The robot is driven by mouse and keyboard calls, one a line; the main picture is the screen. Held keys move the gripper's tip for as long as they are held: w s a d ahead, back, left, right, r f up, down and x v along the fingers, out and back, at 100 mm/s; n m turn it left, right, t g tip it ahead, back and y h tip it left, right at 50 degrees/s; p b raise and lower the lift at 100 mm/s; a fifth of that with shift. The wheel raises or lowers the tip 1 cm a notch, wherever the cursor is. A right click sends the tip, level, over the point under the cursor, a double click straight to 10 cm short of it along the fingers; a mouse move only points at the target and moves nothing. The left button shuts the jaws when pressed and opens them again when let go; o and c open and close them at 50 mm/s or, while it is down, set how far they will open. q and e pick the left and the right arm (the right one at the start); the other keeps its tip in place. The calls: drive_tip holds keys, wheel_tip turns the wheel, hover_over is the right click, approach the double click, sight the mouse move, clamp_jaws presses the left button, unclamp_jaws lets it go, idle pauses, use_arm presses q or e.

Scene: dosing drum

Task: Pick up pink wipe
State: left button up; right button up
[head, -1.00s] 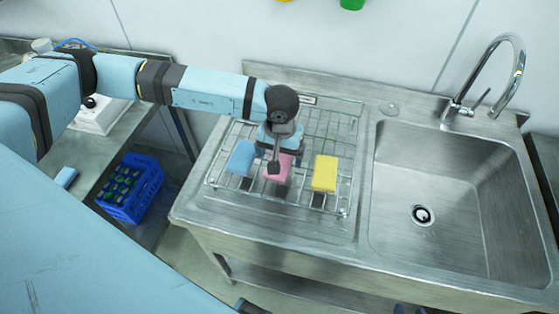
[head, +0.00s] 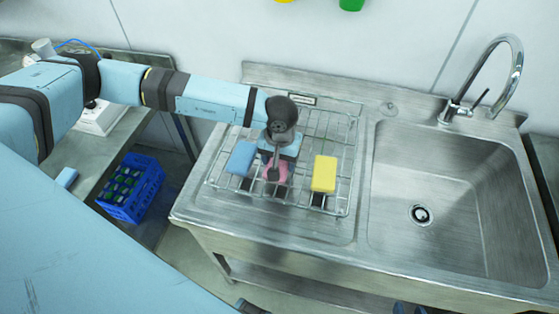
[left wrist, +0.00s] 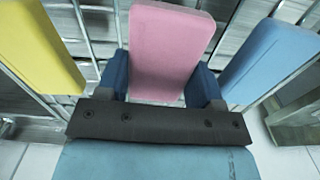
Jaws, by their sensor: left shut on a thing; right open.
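The pink wipe (head: 276,172) is on the wire rack, between the blue and yellow wipes. It is partly hidden by my left gripper (head: 275,165) in the head view. In the left wrist view the pink wipe (left wrist: 168,45) stands out between the two blue fingers of my left gripper (left wrist: 162,85), which is shut on it. I cannot tell whether the wipe is clear of the rack. My right gripper (head: 409,309) shows only as two small fingertips at the bottom edge of the head view, apart and empty.
The blue wipe (head: 241,158) and yellow wipe (head: 324,174) lie close on either side on the wire rack (head: 335,125). The sink basin (head: 450,180) with its tap (head: 517,75) is to the right. A blue crate (head: 135,190) sits low at the left.

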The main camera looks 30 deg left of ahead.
use_arm(q)
wheel_tip(320, 180, up, 20)
drive_tip(key=b, duration=0.3)
drive_tip(key=shift+o, duration=0.8)
drive_tip(key=shift+c, duration=0.2)
drive_tip(key=shift+s+f, duration=0.1)
